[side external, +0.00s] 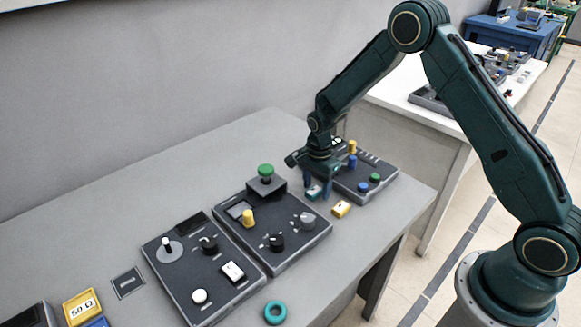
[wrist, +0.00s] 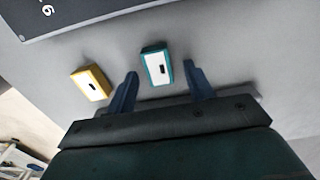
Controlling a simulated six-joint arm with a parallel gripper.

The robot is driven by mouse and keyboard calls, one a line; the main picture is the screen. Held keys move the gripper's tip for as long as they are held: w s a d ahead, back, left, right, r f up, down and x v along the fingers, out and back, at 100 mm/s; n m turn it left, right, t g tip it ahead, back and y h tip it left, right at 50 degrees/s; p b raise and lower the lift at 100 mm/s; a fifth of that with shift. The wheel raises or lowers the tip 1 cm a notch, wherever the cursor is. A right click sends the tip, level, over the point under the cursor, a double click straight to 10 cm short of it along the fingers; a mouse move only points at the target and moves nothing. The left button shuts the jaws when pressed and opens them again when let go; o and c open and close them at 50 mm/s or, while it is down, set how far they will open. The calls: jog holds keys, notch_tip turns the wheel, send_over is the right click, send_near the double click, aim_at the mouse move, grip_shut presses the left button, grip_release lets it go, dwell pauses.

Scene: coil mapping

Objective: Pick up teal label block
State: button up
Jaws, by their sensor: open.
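The teal label block (wrist: 156,66) has a white top face with a small dark mark. In the wrist view it lies on the grey table just beyond the space between my two blue fingertips, apart from both. My gripper (wrist: 160,76) is open and empty. In the side view my gripper (side external: 317,189) points down over the table between the panels, and the teal block (side external: 314,192) shows between its fingers, partly hidden. A yellow label block (wrist: 91,84) lies to the left of my left finger in the wrist view, and it also shows in the side view (side external: 341,209).
A dark panel with coloured knobs (side external: 384,178) stands close to the right of my gripper. A panel with a green button and yellow knob (side external: 283,257) is at its left. A teal ring (side external: 275,312) lies near the front edge.

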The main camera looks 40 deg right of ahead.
aim_at(316, 189)
dwell(0.4)
jog(key=c, duration=1)
jog(key=shift+r, duration=0.2)
jog(key=shift+c, duration=0.2)
notch_tip(316, 189, up, 20)
jog(key=shift+f, duration=0.15)
jog(key=shift+a, duration=0.1)
